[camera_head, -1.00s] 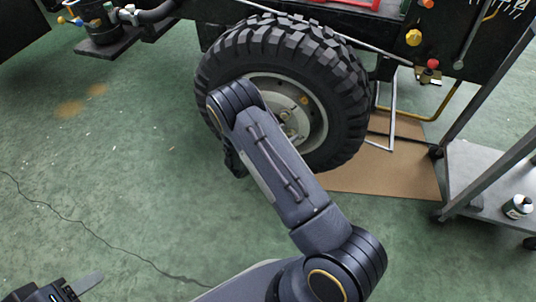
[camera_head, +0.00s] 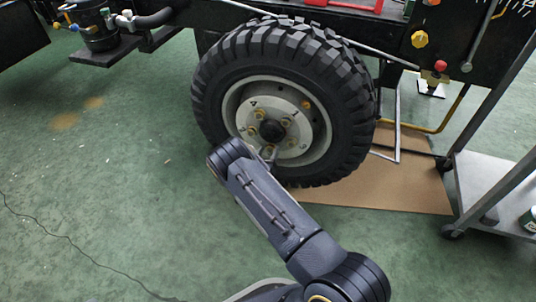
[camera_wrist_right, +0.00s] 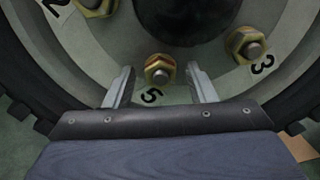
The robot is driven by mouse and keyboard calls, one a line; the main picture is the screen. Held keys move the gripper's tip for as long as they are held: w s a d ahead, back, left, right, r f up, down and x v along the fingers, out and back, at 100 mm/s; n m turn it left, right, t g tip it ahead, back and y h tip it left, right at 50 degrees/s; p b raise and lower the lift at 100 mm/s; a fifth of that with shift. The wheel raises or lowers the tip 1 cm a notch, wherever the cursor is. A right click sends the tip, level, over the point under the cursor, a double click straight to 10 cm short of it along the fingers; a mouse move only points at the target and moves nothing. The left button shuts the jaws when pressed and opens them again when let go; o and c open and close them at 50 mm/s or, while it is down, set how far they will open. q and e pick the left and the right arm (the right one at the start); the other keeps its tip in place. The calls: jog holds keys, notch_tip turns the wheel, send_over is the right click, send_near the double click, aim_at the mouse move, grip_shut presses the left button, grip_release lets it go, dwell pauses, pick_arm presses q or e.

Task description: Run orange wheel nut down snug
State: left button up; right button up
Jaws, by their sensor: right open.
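The wheel (camera_head: 222,62) stands upright on the vehicle, with a ring of numbered nuts around a dark hub (camera_head: 271,131). In the right wrist view, an orange-tinged nut (camera_wrist_right: 158,69) sits on its stud above the number 5. My right gripper (camera_wrist_right: 158,82) is open, with one finger on each side of this nut. I see small gaps between the fingers and the nut; its depth between them is hard to judge. In the head view my right arm reaches up to the lower rim, and its gripper is mostly hidden. My left gripper is out of view.
Brass-coloured nuts sit close by at number 3 (camera_wrist_right: 245,44) and number 2 (camera_wrist_right: 95,6). A cardboard sheet (camera_head: 400,190) lies beside the tyre. A grey cart (camera_head: 480,180) stands at the right. The green floor at left is clear.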

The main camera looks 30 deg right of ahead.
jog(key=shift+w+d, duration=0.1)
jog(key=shift+d, duration=0.05)
jog(key=c, duration=1)
jog(key=shift+m, duration=1)
jog(key=m, duration=0.3)
jog(key=shift+m, duration=0.4)
jog(key=o, duration=1)
